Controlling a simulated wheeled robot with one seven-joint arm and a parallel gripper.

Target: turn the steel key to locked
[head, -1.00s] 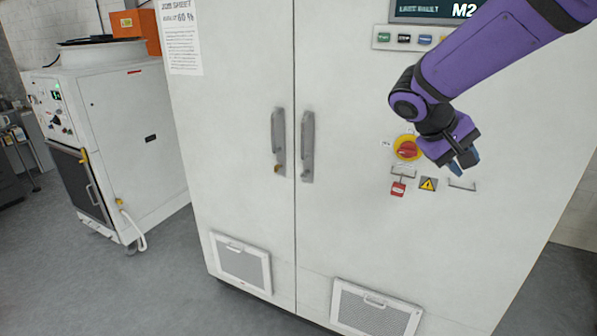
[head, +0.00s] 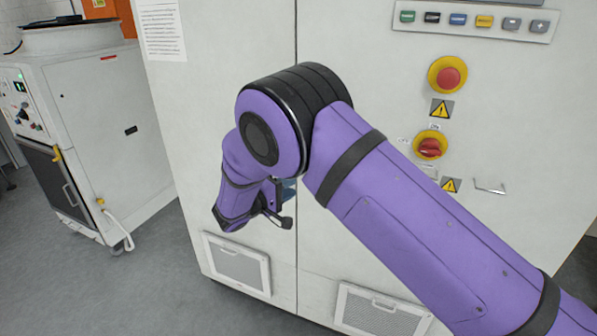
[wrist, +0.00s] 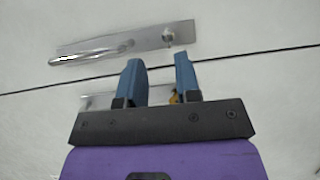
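In the wrist view, the steel key (wrist: 168,40) shows small and grey at the lock on the end of the upper door handle (wrist: 95,47); its turned angle is too small to tell. My gripper (wrist: 159,60) has two blue fingers, spread apart and empty, pointing toward that handle and short of the key. A second handle (wrist: 95,101) lies partly behind my gripper, with a brass-coloured piece (wrist: 175,97) showing between the fingers. In the head view my arm hides both handles and the key; only a bit of blue finger (head: 288,190) shows.
The white cabinet (head: 225,170) has a yellow-and-red stop button (head: 447,75), a red rotary switch (head: 430,147) and a button row (head: 475,20). Vent grilles (head: 238,264) sit low. A white machine (head: 100,140) stands left; grey floor (head: 150,290) is clear between.

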